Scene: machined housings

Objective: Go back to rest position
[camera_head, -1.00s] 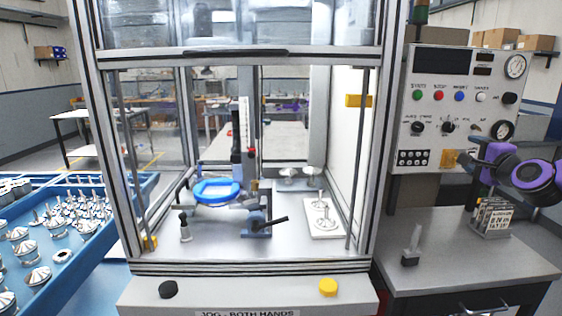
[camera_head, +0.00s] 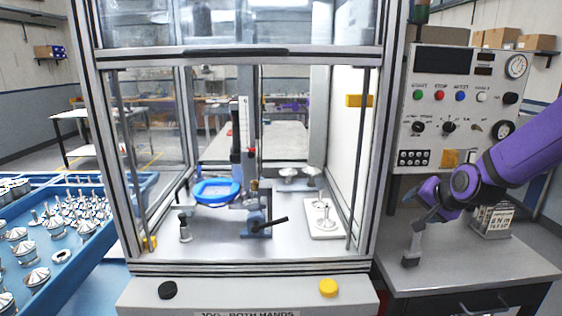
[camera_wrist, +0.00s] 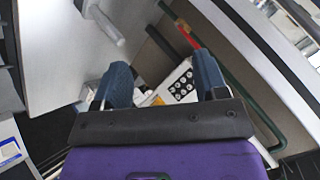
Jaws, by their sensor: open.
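My gripper (camera_head: 424,212) is at the right in the head view, above the front left part of the grey side table (camera_head: 470,262). My purple arm reaches in from the right edge. In the wrist view my gripper (camera_wrist: 163,82) shows two blue fingers spread apart with nothing between them. A small grey stand with an upright post (camera_head: 411,250) is on the side table just below the fingers in the head view; whether they touch it I cannot tell. A grey post-like piece (camera_wrist: 105,22) shows at the top left of the wrist view, outside the fingers.
The control panel (camera_head: 430,125) with buttons and gauges rises behind my gripper. A calendar block (camera_head: 492,218) stands on the side table below my arm. The framed machine enclosure (camera_head: 385,160) is left of my gripper. A blue tray (camera_head: 98,237) of metal parts is at far left.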

